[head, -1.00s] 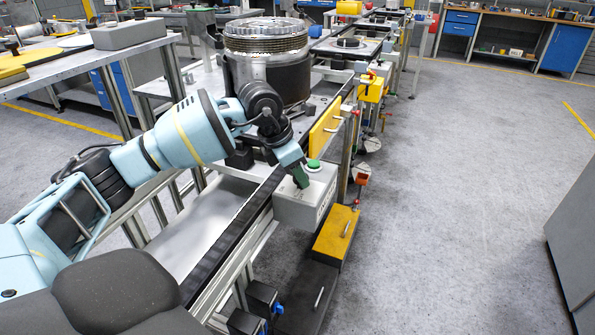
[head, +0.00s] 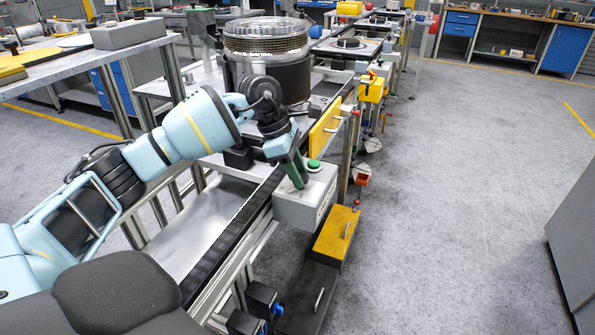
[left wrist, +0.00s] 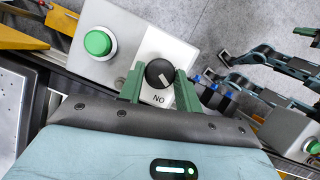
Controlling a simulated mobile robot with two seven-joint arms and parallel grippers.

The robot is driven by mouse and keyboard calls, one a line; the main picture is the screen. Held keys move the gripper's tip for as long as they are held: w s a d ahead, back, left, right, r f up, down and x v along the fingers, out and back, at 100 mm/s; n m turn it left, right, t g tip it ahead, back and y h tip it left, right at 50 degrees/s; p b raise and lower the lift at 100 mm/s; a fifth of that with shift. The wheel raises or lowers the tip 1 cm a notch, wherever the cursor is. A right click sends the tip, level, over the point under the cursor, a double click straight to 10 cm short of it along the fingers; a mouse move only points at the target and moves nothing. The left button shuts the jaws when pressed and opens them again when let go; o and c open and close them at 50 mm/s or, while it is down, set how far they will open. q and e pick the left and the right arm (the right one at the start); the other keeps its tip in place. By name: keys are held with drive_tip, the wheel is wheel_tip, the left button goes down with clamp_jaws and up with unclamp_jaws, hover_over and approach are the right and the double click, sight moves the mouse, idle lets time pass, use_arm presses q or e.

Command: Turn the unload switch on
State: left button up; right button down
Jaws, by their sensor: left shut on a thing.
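The unload switch is a round black knob (left wrist: 160,74) with a white mark, on a pale plate on top of a grey-white control box (head: 307,205). Lettering reading "NO" from this side lies just below the knob in the left wrist view. A green push button (head: 314,166) sits beside it on the box; it also shows in the left wrist view (left wrist: 98,43). My left gripper (head: 300,186) points down at the box, its green fingers on both sides of the knob, shut on it. What seems my right gripper (left wrist: 310,36) shows partly at the right edge.
A conveyor frame (head: 225,240) runs beside the box, with a large metal clutch drum (head: 266,75) beyond. A yellow panel (head: 325,130) stands behind the box and a yellow block (head: 336,233) below it. The floor to the right is open.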

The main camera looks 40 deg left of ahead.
use_arm(q)
drive_tip(key=m, duration=0.2)
drive_tip(key=m+g+b, duration=0.1)
drive_tip(key=m, duration=0.1)
drive_tip(key=shift+w+m+g+h, duration=0.2)
drive_tip(key=shift+m+g+h, duration=0.1)
drive_tip(key=shift+m, duration=0.5)
drive_tip(key=shift+g, duration=0.3)
drive_tip(key=o, duration=1)
drive_tip(key=shift+c, duration=0.2)
drive_tip(key=shift+a, duration=0.1)
drive_tip(key=v, duration=0.8)
drive_tip(key=shift+b, duration=0.35)
drive_tip(key=shift+f, duration=0.1)
